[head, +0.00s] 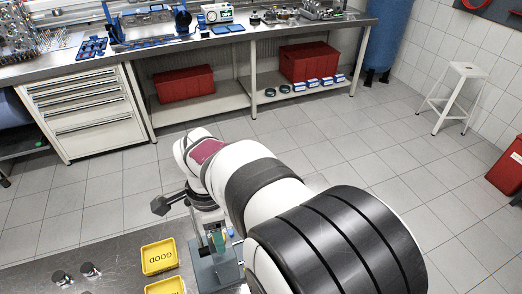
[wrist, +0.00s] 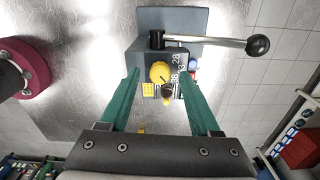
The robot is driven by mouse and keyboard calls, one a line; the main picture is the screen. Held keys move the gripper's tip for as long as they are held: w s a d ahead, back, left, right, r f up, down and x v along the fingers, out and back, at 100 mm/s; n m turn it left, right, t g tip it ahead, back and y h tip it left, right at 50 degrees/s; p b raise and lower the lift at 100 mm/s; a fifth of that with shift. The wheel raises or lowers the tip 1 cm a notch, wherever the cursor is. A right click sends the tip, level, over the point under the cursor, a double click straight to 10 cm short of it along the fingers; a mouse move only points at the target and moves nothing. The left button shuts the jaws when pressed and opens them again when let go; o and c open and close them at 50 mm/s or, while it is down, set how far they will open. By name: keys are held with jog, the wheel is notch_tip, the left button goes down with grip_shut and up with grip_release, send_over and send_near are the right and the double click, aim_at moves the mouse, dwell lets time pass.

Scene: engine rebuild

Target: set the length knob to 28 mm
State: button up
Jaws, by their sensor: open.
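The length knob (wrist: 161,72) is yellow and round, on a dark grey device (wrist: 205,22) in the wrist view. A dark pointer mark shows on it. White numbers beside it include 28 (wrist: 176,58); the others are harder to read, and I cannot tell exactly which one the knob points to. My gripper (wrist: 159,76) is open, its green fingers on either side of the knob with gaps showing. In the head view the device (head: 212,274) is partly hidden behind my arm, and the knob cannot be made out.
A metal lever with a black ball end (wrist: 258,45) reaches right from the device. A small yellow piece (wrist: 148,90) and a dark round part (wrist: 168,91) sit by the knob. Yellow bins (head: 158,258) stand left of the device on the metal table (head: 120,266).

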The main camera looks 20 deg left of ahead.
jog(key=shift+f, duration=0.4)
grip_shut()
